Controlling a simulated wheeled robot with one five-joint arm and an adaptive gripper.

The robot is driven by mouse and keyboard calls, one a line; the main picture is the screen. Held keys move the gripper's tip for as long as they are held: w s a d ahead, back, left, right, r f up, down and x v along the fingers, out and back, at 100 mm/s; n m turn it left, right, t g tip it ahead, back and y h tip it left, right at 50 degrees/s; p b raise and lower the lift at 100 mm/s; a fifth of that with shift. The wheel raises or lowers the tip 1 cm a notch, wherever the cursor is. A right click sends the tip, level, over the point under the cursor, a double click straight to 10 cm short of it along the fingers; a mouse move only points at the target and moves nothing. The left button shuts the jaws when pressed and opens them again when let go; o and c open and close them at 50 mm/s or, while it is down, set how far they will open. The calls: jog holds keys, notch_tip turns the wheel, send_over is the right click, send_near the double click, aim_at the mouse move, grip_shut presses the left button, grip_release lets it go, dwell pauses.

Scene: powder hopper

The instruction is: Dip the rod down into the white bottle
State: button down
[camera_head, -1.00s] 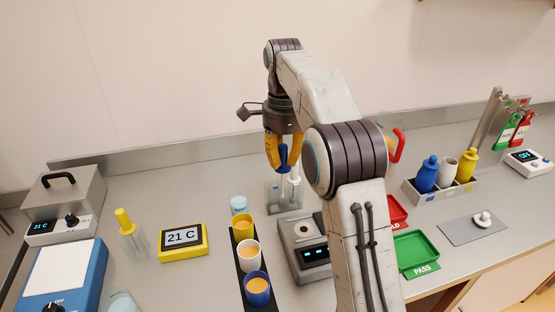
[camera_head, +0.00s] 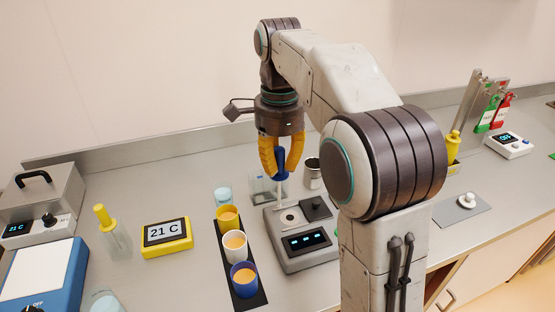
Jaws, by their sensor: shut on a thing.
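My gripper (camera_head: 281,170) points down and is shut on the blue handle of the rod (camera_head: 281,158). The rod's thin pale shaft hangs below the yellow fingers, close in the picture to a clear glass container (camera_head: 261,188) and the back of a grey device. I cannot tell whether its tip touches anything. The white bottle is not visible now; my arm covers most of the bottle rack, where it stood between the blue and yellow bottles. The yellow bottle (camera_head: 453,147) shows just right of my arm.
The grey device (camera_head: 303,258) has a round plate and a display. Left of it, a black strip (camera_head: 248,301) holds yellow, white and blue cups. A metal cup (camera_head: 313,173) stands behind it. A yellow 21 C display (camera_head: 167,238) and yellow-topped flask (camera_head: 115,238) stand further left.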

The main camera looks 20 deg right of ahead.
notch_tip(320, 180, up, 10)
jog(key=p, duration=0.9)
jog(key=shift+s+f, duration=0.1)
